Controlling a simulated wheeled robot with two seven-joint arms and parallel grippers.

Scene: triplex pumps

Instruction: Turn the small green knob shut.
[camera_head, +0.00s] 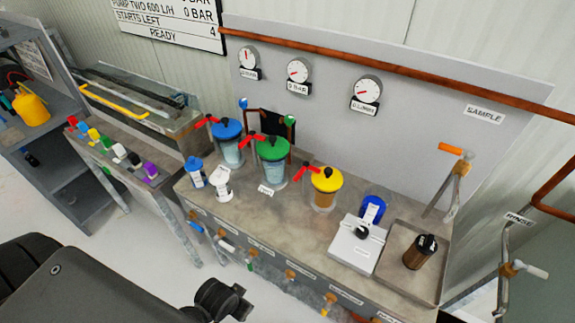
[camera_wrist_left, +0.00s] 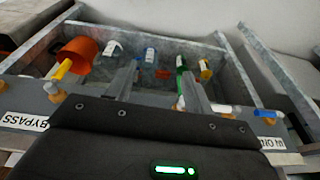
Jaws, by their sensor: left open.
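A small green knob (camera_head: 290,121) tops a thin post behind the bench vessels, right of a small blue one. A green piece (camera_head: 250,265) also shows low on the bench front, too small to tell its form. In the left wrist view an upright green piece (camera_wrist_left: 180,63) stands near the right finger; I cannot tell whether it is the same thing. My left gripper (camera_wrist_left: 160,72) is open, with nothing visible held between its fingers. In the head view my dark arm (camera_head: 222,298) is in front of the bench; its fingertips are not clear. My right gripper is not seen.
The bench (camera_head: 300,208) carries vessels with blue (camera_head: 227,130), green (camera_head: 272,148) and yellow (camera_head: 326,180) lids. Several valves line its front edge. A metal tray (camera_head: 395,270) is at its right. The wrist view shows an orange cup (camera_wrist_left: 76,52) and a BYPASS label (camera_wrist_left: 24,122).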

